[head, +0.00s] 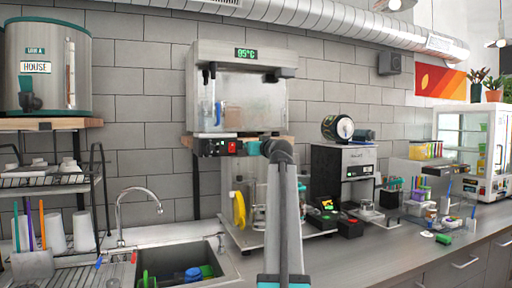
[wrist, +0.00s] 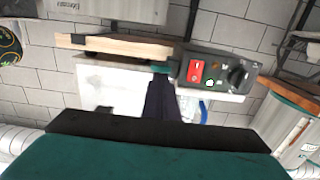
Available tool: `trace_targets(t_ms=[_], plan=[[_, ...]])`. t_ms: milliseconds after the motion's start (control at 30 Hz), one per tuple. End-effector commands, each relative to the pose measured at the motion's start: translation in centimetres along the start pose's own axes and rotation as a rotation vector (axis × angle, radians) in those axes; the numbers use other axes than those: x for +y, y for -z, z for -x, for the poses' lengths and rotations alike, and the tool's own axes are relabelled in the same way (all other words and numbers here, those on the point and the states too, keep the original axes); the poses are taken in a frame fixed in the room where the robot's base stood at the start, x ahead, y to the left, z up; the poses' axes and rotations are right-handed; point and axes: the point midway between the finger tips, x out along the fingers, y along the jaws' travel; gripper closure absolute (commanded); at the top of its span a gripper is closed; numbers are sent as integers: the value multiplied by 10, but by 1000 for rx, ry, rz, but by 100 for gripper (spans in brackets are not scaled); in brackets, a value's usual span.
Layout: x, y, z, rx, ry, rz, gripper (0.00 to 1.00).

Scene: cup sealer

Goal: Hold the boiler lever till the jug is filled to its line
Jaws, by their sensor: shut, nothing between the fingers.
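No fill line or level can be read. The control panel (head: 216,147) below has a red switch (wrist: 195,72) and a black knob (wrist: 237,75). My gripper (head: 254,148) is shut and empty, close beside the panel's right end; in the wrist view its dark fingers (wrist: 160,98) point toward it. I cannot make out the lever.
A wooden shelf (wrist: 120,45) lies close to my fingers. Below are a sink (head: 188,268) with a tap (head: 137,207) and a clear cabinet holding a yellow thing (head: 239,210). A coffee machine (head: 343,175) stands to the right, a dish rack (head: 52,186) to the left.

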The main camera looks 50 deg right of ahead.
Motion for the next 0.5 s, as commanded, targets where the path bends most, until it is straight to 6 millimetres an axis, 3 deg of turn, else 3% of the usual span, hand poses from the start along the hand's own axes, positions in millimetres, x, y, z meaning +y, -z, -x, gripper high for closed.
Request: trace_targets(t_ms=[267, 500], plan=[[-2, 9, 1, -1, 3, 0, 100], [-3, 34, 6, 0, 3, 1, 100]])
